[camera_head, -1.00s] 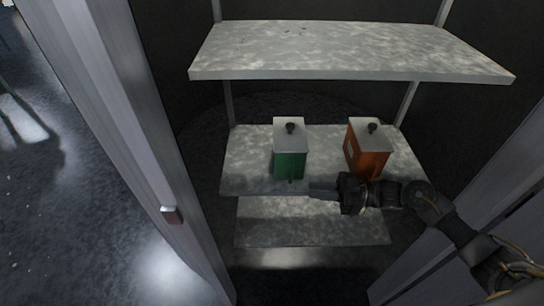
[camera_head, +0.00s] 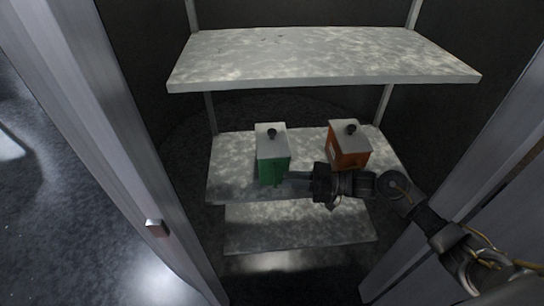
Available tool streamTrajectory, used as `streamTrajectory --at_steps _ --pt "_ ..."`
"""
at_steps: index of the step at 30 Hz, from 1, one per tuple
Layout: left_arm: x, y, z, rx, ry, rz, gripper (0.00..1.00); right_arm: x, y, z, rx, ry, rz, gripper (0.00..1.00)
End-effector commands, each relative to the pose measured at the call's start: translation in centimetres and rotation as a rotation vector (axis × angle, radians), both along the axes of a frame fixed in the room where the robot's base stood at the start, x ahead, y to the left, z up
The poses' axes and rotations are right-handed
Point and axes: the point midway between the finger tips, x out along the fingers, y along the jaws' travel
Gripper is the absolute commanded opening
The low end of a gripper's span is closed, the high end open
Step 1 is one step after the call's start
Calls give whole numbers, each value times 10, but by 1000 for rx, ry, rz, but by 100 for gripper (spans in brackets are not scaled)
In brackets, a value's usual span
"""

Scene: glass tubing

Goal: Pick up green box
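The green box (camera_head: 272,158) stands upright on the middle shelf, left of centre, with a grey lid and a dark knob on top. My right gripper (camera_head: 296,184) reaches in from the right, in front of the shelf. Its fingers point left at the lower right side of the green box. From this view I cannot tell whether they touch it, or whether they are open or shut. My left gripper does not show.
An orange box (camera_head: 348,146) with a grey lid and dark knob stands on the same middle shelf (camera_head: 225,168), to the right. An upper shelf (camera_head: 320,58) overhangs behind, and a lower shelf (camera_head: 290,228) lies below. Cabinet sides or doors stand left (camera_head: 110,130) and right.

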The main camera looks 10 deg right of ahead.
Motion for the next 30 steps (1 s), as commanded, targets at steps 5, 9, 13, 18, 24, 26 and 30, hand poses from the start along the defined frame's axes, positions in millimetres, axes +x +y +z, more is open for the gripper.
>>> streamTrajectory --at_steps 5,9,13,18,24,26,30 --pt "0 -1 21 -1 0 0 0 11 23 7 3 1 1 18" --pt "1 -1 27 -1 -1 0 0 17 40 4 2 -1 1 18" --pt "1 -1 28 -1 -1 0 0 20 46 2 1 0 1 18" --pt "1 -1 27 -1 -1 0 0 20 47 1 1 0 1 18" --pt "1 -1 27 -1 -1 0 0 20 46 1 1 0 1 0" --pt "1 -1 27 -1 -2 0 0 20 46 1 1 0 1 0" --pt "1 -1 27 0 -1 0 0 20 47 1 1 0 1 0"
